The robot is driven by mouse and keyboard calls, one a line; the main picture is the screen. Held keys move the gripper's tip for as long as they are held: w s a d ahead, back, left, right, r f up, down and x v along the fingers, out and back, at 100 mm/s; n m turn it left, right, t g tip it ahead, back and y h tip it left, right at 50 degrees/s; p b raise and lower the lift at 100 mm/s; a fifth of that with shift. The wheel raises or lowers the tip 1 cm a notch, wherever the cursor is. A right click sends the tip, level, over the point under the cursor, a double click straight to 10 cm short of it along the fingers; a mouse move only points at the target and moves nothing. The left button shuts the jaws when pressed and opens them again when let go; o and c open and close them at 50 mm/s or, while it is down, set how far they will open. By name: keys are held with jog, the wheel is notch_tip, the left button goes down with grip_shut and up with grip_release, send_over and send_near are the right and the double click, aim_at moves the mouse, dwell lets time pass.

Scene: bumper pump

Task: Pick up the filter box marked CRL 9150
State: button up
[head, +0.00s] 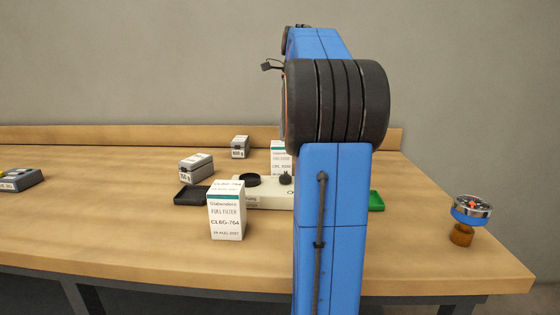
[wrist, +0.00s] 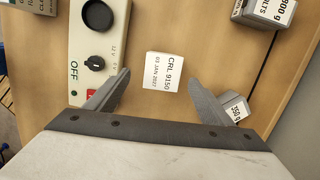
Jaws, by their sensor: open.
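The filter box marked CRL 9150 (wrist: 163,72) is a small white box, seen from above in the wrist view with its label and date up. My gripper (wrist: 158,80) is open, with its two fingers apart on either side of the box's near end; I cannot tell whether they are level with it. In the head view a white box with a teal stripe (head: 279,158) stands at the back, partly hidden by my arm, its marking too small to read. Another white fuel filter box, marked CLBG-764 (head: 227,218), stands upright nearer the front. My gripper is hidden in the head view.
A cream pump unit (wrist: 88,50) with black knobs and a red switch lies left of the box. Grey weight-marked boxes (wrist: 265,14) (wrist: 236,107) stand to the right. A dark tray (head: 185,198), a green tray (head: 377,200) and a round gauge-like item (head: 471,210) are on the bench.

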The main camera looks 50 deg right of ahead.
aim_at(282, 144)
jog(key=f, duration=0.6)
jog(key=shift+w+a, duration=0.3)
jog(key=shift+w+f, duration=0.2)
jog(key=shift+f, duration=1.1)
jog(key=shift+w+f, duration=0.2)
jog(key=shift+f, duration=1.05)
jog(key=c, duration=1.5)
